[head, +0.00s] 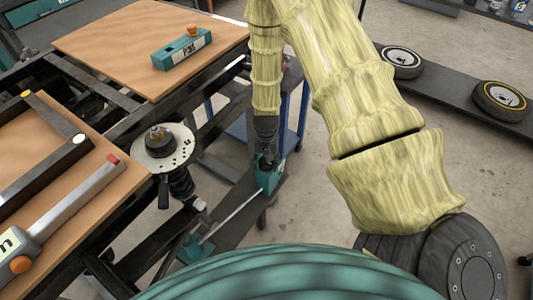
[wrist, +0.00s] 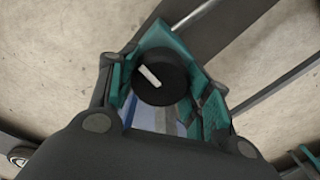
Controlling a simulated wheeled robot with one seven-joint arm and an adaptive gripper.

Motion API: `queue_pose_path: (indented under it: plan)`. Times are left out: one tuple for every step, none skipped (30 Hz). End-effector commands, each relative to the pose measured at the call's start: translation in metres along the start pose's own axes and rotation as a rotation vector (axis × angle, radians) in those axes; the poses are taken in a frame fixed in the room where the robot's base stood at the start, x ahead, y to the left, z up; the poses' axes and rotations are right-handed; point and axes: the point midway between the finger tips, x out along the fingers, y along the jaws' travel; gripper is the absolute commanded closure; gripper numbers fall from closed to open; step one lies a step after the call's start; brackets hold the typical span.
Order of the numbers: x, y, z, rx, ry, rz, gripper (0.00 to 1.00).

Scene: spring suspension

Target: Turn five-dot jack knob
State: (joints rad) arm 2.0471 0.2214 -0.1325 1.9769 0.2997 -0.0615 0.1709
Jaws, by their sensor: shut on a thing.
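My gripper (head: 265,157) points down at a teal jack block (head: 271,179) at the end of a dark beam in the head view. In the wrist view, a round black knob (wrist: 161,78) with a white bar mark sits between my two fingers. The fingers are shut on the knob, and the bar slants down to the right. Teal jack housing (wrist: 165,38) shows just behind the knob. The gripper hides the knob in the head view. No dots can be made out on the jack.
A thin rod (head: 232,212) runs from this jack to a second teal block (head: 194,248). A spring strut with a round plate (head: 163,155) stands to the left. Wooden boards lie further left, one with a teal box (head: 181,49). Wheels (head: 500,100) lie at right.

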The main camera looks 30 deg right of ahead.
Motion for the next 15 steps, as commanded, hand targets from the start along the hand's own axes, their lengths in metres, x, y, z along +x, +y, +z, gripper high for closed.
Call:
queue_pose_path:
  plan:
    - [-0.0017,-0.0009,-0.0035,0.011,0.007,-0.002,0.75]
    - [-0.0017,-0.0009,-0.0035,0.016,0.007,-0.002,0.75]
    - [-0.0017,-0.0009,-0.0036,0.023,0.007,-0.002,0.75]
    - [-0.0017,-0.0009,-0.0036,0.027,0.007,-0.002,0.75]
    - [-0.0017,-0.0009,-0.0037,0.031,0.007,-0.002,0.75]
    - [-0.0017,-0.0008,-0.0037,0.034,0.007,-0.002,0.75]
    - [-0.0017,-0.0008,-0.0038,0.036,0.008,-0.002,0.75]
    - [-0.0016,-0.0008,-0.0038,0.037,0.008,-0.002,0.75]
    - [-0.0017,-0.0008,-0.0038,0.038,0.008,-0.002,0.75]
    - [-0.0017,-0.0008,-0.0039,0.039,0.008,-0.002,0.75]
    - [-0.0017,-0.0008,-0.0039,0.039,0.008,-0.002,0.75]
    - [-0.0016,-0.0008,-0.0039,0.039,0.008,-0.002,0.75]
    - [-0.0017,-0.0008,-0.004,0.039,0.008,-0.002,0.75]
    - [-0.0017,-0.0007,-0.004,0.039,0.008,-0.002,0.75]
    - [-0.0017,-0.0008,-0.0041,0.038,0.008,-0.002,0.75]
